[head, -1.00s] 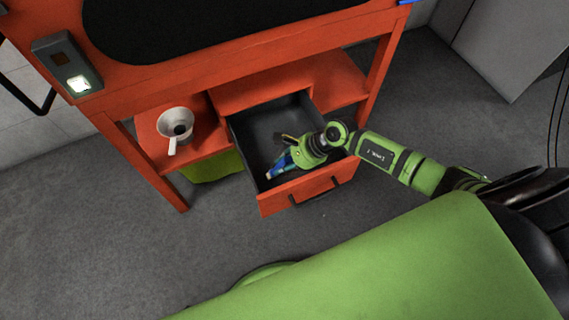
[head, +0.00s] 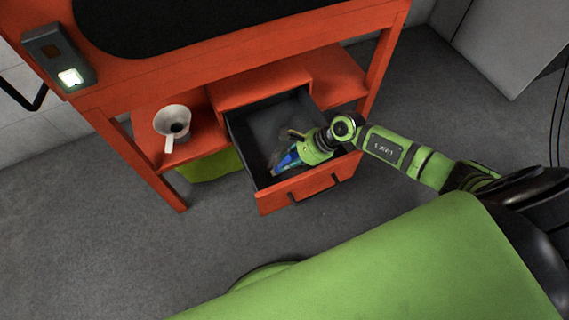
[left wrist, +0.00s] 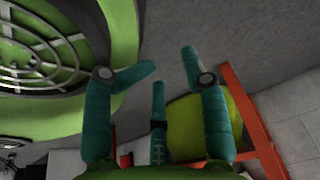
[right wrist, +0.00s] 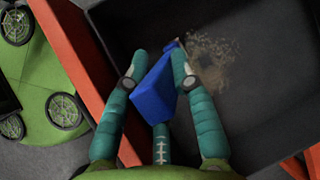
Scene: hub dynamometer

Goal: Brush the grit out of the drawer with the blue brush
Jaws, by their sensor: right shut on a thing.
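The drawer (head: 238,129) is pulled out below the red bench, and its dark inside shows in the head view. My right gripper (head: 288,157) reaches into it from the right, shut on the blue brush (right wrist: 154,91). In the right wrist view the brush's blue body sits between my fingers (right wrist: 152,78), and its far end is partly hidden. A patch of tan grit (right wrist: 214,60) lies on the drawer floor just right of the brush's far end. My left gripper (left wrist: 170,70) is open and empty, its fingers apart, away from the drawer; it is not visible in the head view.
A white cup-like vessel with a handle (head: 172,120) stands on the red shelf left of the drawer. A yellow-green bin (head: 210,166) is below that shelf. The drawer's red front (head: 270,203) with a dark handle faces me. Grey floor lies around.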

